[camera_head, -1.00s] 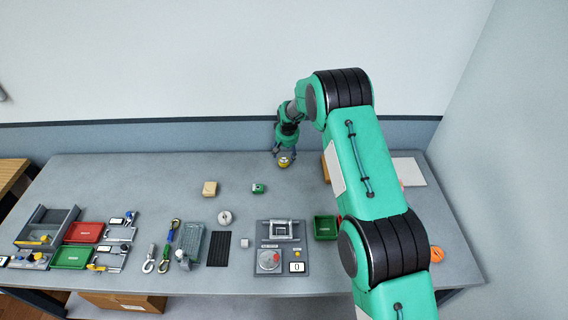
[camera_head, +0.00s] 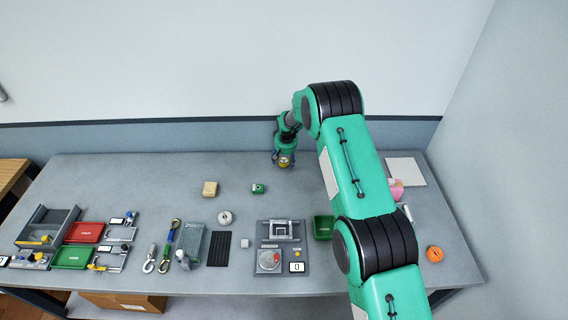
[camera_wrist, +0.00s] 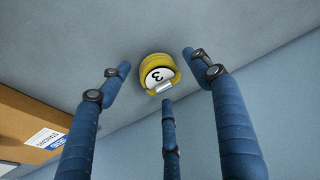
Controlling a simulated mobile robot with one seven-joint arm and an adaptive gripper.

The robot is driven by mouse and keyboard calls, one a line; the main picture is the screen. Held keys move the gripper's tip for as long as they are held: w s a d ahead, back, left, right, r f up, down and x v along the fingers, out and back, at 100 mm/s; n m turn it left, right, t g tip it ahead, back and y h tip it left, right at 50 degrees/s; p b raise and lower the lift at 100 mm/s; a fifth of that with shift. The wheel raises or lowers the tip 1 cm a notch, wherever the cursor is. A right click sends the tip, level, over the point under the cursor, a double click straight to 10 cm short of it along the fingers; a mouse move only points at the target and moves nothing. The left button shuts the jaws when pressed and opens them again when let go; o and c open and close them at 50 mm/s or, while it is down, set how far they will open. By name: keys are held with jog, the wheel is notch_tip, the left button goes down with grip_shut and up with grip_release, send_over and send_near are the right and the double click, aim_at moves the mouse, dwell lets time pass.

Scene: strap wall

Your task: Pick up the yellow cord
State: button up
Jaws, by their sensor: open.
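The yellow cord (camera_wrist: 153,62) is a small round coil with a white tag marked 3 and a pale metallic piece at its lower edge. It lies on the table toward the back, where it also shows under my gripper in the head view (camera_head: 285,162). My three-fingered gripper (camera_wrist: 160,78) is open and empty. In the wrist view its blue fingers spread around the cord, with gaps at left and right. One finger points at the cord from below. Whether any finger touches it I cannot tell.
A tan cardboard box (camera_wrist: 30,125) stands beside the fingers. A wooden block (camera_head: 210,188) and a small green item (camera_head: 258,188) lie to the left on the table (camera_head: 120,180). The wall (camera_head: 200,134) is close behind. Trays and fittings fill the front left.

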aim_at(284, 158)
dwell(0.5)
jog(key=c, duration=1.2)
jog(key=shift+r, duration=0.15)
jog(key=shift+r, duration=1.75)
jog(key=s+d, duration=0.1)
jog(key=s, duration=0.4)
jog(key=s+d, duration=0.1)
jog(key=s, duration=0.4)
jog(key=s+d+r+b, duration=0.1)
jog(key=s, duration=0.4)
jog(key=shift+s+r, duration=0.1)
jog(key=shift+s, duration=0.25)
